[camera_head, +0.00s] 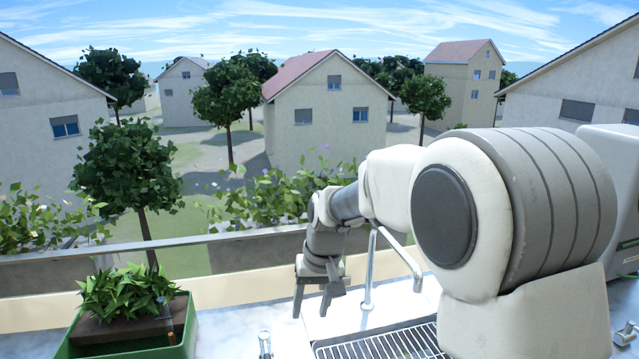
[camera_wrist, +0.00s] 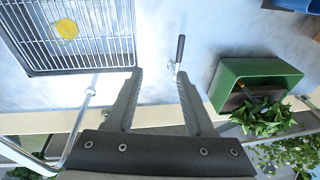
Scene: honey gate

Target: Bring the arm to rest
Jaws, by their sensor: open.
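My gripper (camera_head: 311,308) hangs from my arm in the head view, its fingers pointing down over the pale counter (camera_head: 225,330), left of the tap. In the wrist view my gripper (camera_wrist: 160,75) is open, with its two dark fingers apart and nothing between them. A slim tool with a dark handle (camera_wrist: 180,48) lies or stands beyond the right fingertip, apart from it as far as I can tell. A small upright glassy or metal item (camera_head: 265,343) shows at the bottom of the head view. My arm hides part of the counter on the right.
A chrome tap (camera_head: 368,275) rises beside a drain grid (camera_head: 385,345); a round yellow thing (camera_wrist: 67,29) shows at the grid in the wrist view. A green planter box (camera_head: 190,335) with a leafy plant stands at left. A railing (camera_head: 150,246) runs behind. A blue item (camera_wrist: 290,4) is top right.

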